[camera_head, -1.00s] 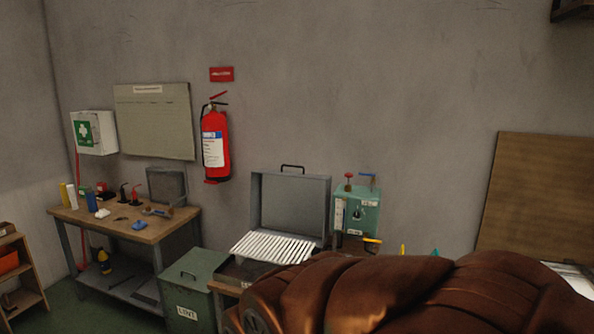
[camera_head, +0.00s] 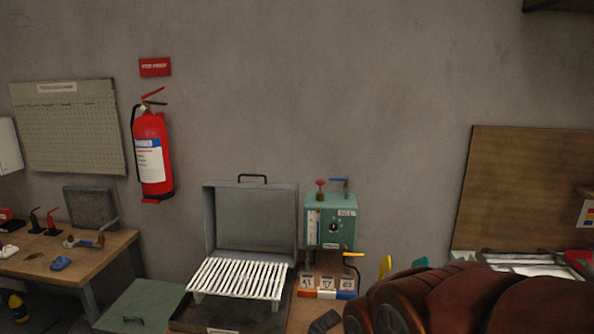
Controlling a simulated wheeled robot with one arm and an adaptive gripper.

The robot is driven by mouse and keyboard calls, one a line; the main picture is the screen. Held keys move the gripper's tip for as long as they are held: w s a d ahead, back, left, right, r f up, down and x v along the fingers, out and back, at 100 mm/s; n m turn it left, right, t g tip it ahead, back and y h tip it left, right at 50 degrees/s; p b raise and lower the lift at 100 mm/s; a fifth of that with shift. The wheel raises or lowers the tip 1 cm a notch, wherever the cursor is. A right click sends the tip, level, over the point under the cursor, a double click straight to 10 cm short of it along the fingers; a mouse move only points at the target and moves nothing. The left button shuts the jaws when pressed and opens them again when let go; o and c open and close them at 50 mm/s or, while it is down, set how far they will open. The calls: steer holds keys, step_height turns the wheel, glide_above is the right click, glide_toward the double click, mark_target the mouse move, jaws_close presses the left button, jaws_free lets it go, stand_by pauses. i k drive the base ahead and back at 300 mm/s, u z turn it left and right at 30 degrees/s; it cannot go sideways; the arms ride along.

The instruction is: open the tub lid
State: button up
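A grey metal lid (camera_head: 252,222) with a dark handle on its top edge stands upright behind a rack of white slats (camera_head: 238,278). Below the slats is a dark, shallow tub-like base (camera_head: 205,316), partly cut off by the bottom edge. I cannot tell for sure whether this is the task's tub. A green bin (camera_head: 142,308) stands to its left; its flat top with a small handle looks closed. My brown arm fills the lower right, and my gripper is not in view.
A green box with valves (camera_head: 330,221) stands right of the upright lid, with small numbered blocks (camera_head: 327,288) in front. A wooden workbench (camera_head: 70,262) is at left. A fire extinguisher (camera_head: 152,155) and a pegboard (camera_head: 68,127) hang on the wall. A brown board (camera_head: 520,190) leans at right.

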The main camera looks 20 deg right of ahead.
mark_target(213, 250)
steer(key=i, duration=1.25)
steer(key=u, duration=0.8)
